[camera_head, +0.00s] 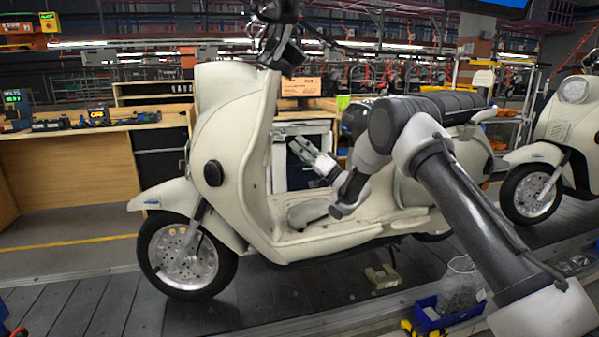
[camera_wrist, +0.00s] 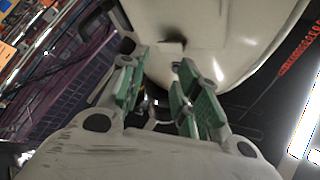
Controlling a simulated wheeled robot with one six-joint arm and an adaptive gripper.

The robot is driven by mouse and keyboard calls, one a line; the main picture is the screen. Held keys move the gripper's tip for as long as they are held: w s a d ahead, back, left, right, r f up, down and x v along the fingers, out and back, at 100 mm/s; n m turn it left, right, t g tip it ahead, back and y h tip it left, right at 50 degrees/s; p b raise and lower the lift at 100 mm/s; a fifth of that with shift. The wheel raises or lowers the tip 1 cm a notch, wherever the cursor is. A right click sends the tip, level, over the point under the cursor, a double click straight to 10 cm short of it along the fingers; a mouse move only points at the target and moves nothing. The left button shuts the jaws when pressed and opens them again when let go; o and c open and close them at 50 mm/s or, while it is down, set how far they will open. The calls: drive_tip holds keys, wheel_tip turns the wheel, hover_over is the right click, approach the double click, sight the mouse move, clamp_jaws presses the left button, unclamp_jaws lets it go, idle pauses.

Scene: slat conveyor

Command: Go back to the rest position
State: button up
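My gripper (camera_head: 302,147) is in the head view, in front of the cream scooter's (camera_head: 234,150) front shield and above its footboard. My arm reaches in from the lower right. In the wrist view, my gripper (camera_wrist: 158,88) shows two green-padded fingers spread apart, with nothing held between them. The scooter's cream body panel (camera_wrist: 215,35) fills the top of the wrist view, beyond the fingertips. I cannot tell how close the fingertips are to the panel.
The scooter stands on the dark slat conveyor (camera_head: 110,303). A second scooter (camera_head: 560,125) is at the right. A wooden workbench (camera_head: 75,165) with tools stands behind at left.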

drive_tip(key=w+d+r+m+t+h, duration=0.1)
drive_tip(key=w+d+r+t+h, duration=0.1)
drive_tip(key=d+r+h, duration=0.5)
drive_tip(key=s+d+r+m+g+h, duration=0.1)
drive_tip(key=s+d+r+h, duration=0.35)
drive_tip(key=s+d, duration=0.45)
drive_tip(key=s+d+r+m+g+h, duration=0.1)
drive_tip(key=s+d+r+m+h, duration=0.15)
drive_tip(key=s+d+h, duration=0.6)
drive_tip(key=s+d+f+g, duration=0.3)
drive_tip(key=s+f, duration=0.1)
drive_tip(key=s, duration=0.9)
drive_tip(key=s+d+f+n+g, duration=0.1)
drive_tip(key=s+d+f+g, duration=0.2)
drive_tip(key=s, duration=1.1)
drive_tip(key=s+d+f+g, duration=0.3)
drive_tip(key=s+d+f, duration=0.2)
drive_tip(key=s, duration=0.8)
drive_tip(key=shift+s+d+n, duration=0.2)
drive_tip(key=shift+n, duration=0.15)
